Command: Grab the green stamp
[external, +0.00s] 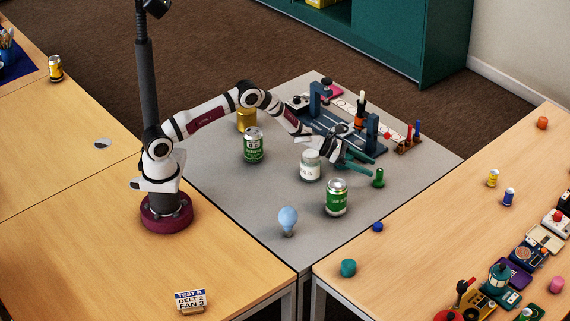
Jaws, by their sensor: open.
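The green stamp (378,179) stands upright on the grey table, near its right side. My gripper (372,167) reaches in from the left with its teal fingers pointing right, towards the stamp. The fingers are apart and nothing shows between them. The fingertips are close to the stamp's upper left; I cannot tell whether they touch it.
A white-labelled can (310,166) stands just left of the fingers. A green can (337,197) is in front, and another green can (253,146) is farther left. A blue bulb (288,221) stands near the front corner. A blue fixture (340,122) and pegs (409,138) are behind.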

